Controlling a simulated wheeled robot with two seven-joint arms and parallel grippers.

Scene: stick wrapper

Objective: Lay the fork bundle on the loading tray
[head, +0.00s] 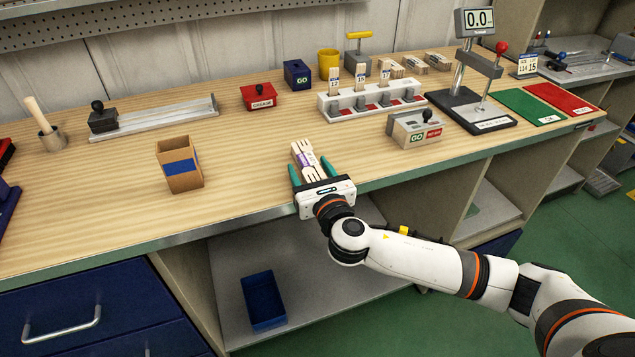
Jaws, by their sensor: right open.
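A bundle of pale wooden forks (305,157) with a purple band lies near the front edge of the wooden bench. My right gripper (310,171) is at the bench's front edge, its two green fingers open on either side of the bundle. The gripper body hides part of the near end, and I cannot tell whether the fingers touch the bundle. A long, low grey metal tray (165,118) with a black-knobbed block lies at the back left; I cannot tell for sure that it is the loading tray. My left gripper is not in view.
A white rack (350,106) holds upright wooden bundles behind the gripper. A scale stand (470,105) is farther right. The bench between cardboard box and gripper is clear.

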